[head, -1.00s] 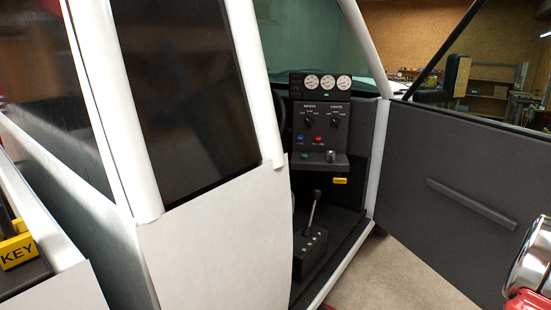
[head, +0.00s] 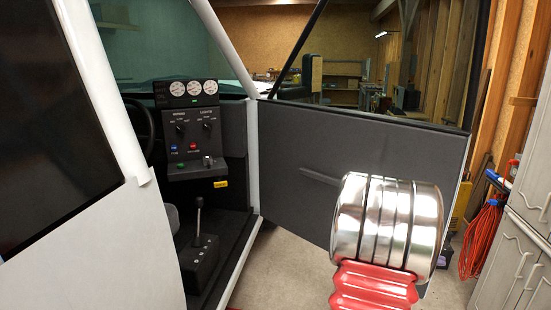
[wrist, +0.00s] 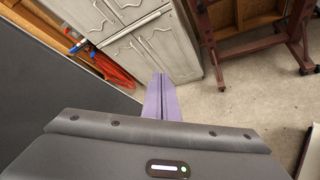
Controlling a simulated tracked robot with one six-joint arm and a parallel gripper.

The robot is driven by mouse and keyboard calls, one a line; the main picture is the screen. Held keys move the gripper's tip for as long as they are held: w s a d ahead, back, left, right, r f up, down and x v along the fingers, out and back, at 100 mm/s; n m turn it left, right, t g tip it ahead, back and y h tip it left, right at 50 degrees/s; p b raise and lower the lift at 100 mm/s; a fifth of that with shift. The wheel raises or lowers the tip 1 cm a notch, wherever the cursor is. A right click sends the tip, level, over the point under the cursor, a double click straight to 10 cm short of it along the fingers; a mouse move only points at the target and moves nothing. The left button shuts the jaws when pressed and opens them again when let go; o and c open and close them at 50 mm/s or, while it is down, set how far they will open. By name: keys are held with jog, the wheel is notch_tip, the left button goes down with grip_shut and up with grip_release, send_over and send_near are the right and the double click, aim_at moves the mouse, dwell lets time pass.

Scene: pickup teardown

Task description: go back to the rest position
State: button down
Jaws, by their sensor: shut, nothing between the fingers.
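My gripper (wrist: 161,95) shows in the wrist view as two purple fingers pressed together, with nothing between them. It points over bare concrete floor and touches nothing that I can see. In the head view, a silver and red section of my arm stands at the lower right, in front of the open dark door (head: 330,170). The gripper itself does not show in the head view.
The cab's control panel (head: 192,130) and gear lever (head: 199,215) are at the left. Grey cabinets (wrist: 150,40) and an orange cable (wrist: 113,70) stand beyond the gripper. A dark red wheeled frame (wrist: 252,48) is at the upper right of the wrist view. Floor lies clear between.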

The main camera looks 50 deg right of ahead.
jog(key=w+a+m+t+y, duration=0.25)
jog(key=w+a, duration=0.45)
jog(key=a, duration=0.6)
jog(key=w+a+m+t+y, duration=0.1)
jog(key=w+a+m+t, duration=0.15)
jog(key=w+a, duration=0.65)
jog(key=w+a+m+t+y, duration=0.1)
jog(key=w+a+t+y, duration=0.2)
jog(key=a, duration=1.3)
jog(key=w+a+r+n+t+y, duration=0.1)
jog(key=a+r+n+t, duration=0.1)
jog(key=a, duration=1.1)
jog(key=w+a+r+n+t+y, duration=0.2)
jog(key=a+r+t, duration=0.1)
jog(key=a, duration=1)
jog(key=shift+w+a+r, duration=0.3)
jog(key=shift+r, duration=0.45)
